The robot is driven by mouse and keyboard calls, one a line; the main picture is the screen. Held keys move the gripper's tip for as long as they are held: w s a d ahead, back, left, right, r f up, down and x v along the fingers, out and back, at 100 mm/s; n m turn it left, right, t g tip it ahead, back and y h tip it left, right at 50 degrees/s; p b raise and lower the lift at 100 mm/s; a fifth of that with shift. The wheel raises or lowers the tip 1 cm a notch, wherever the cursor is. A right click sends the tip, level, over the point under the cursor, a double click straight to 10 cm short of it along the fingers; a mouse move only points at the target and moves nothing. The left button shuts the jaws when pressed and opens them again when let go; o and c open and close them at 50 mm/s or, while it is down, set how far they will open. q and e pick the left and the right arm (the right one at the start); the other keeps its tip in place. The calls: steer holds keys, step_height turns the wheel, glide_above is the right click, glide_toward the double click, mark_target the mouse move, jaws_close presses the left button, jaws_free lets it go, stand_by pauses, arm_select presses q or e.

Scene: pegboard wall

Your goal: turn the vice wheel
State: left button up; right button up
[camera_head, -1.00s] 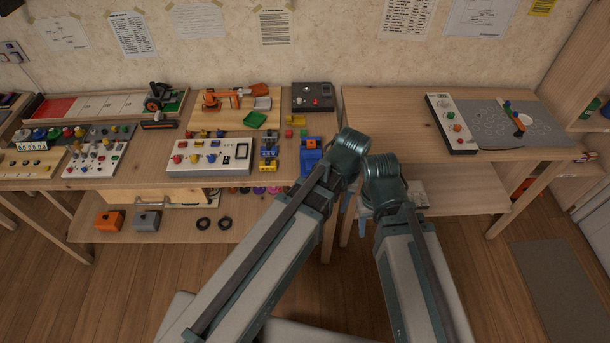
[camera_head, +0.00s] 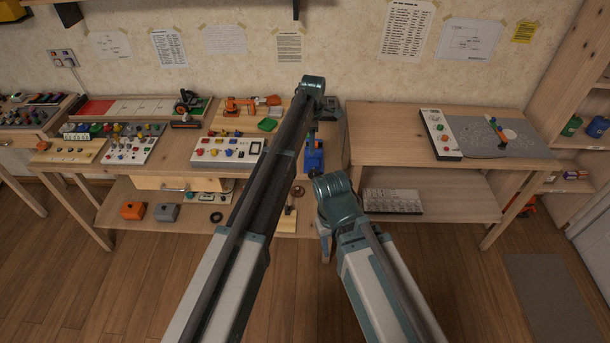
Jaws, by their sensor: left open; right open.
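A blue vice (camera_head: 314,158) stands at the right end of the left workbench. Its wheel is too small to make out, and my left arm covers part of the area. My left gripper (camera_head: 313,128) points down above the back of the vice, small and partly hidden by my arm. It is open and I see nothing in it; whether it touches the vice I cannot tell. My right gripper (camera_head: 326,248) hangs low in front of the gap between the benches, mostly hidden by its own wrist. It is open and away from the vice.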

mark_target(312, 171)
arm_select(q)
step_height(312, 171, down, 14)
steer(key=b, duration=1.4)
jaws_close()
